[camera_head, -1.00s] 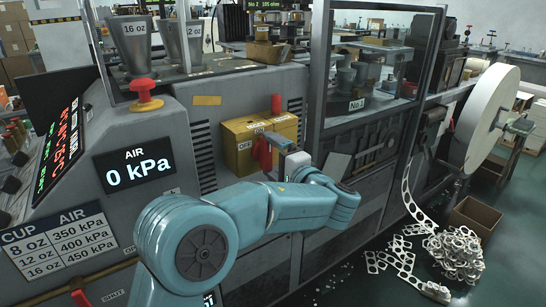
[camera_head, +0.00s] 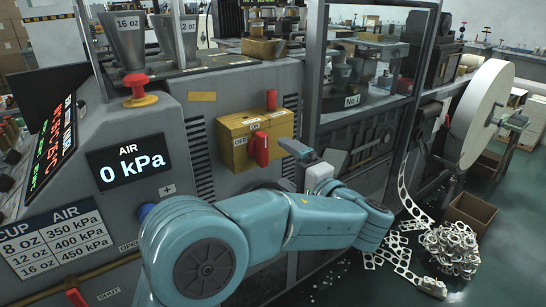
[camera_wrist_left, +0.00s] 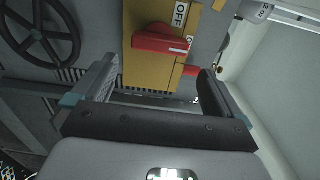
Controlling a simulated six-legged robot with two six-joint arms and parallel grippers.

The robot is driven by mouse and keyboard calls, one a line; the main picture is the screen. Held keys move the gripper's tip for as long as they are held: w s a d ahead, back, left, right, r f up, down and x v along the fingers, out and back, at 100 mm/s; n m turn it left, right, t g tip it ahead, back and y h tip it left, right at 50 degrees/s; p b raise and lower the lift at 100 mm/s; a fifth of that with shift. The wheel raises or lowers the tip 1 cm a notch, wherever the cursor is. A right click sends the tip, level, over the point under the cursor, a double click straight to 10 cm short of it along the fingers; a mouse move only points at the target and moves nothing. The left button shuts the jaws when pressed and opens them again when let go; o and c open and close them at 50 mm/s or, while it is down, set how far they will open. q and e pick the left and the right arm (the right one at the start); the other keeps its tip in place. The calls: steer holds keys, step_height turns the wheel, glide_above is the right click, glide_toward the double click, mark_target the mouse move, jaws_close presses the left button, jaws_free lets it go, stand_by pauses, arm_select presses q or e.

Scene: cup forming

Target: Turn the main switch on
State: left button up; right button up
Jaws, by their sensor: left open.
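The main switch is a yellow box (camera_head: 236,152) on the grey machine's side, with OFF and ON labels and a red handle (camera_head: 261,150) on its front. I cannot tell which label the handle points to. My left gripper (camera_head: 296,149) is just right of the handle, apart from it in the head view. In the left wrist view the open, empty fingers (camera_wrist_left: 156,75) are spread below the red handle (camera_wrist_left: 160,42), with the yellow box (camera_wrist_left: 150,75) behind. My right gripper is not in view.
A red mushroom button (camera_head: 139,82) tops the machine at left. The AIR display (camera_head: 131,165) reads 0 kPa. A dark window frame (camera_head: 318,70) stands close right of the switch. A black handwheel (camera_wrist_left: 40,38) shows in the wrist view. Scrap (camera_head: 450,250) lies on the floor.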

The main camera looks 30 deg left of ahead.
arm_select(q)
steer(key=v, duration=0.8)
steer(key=shift+d, duration=0.3)
steer(key=shift+s, duration=0.1)
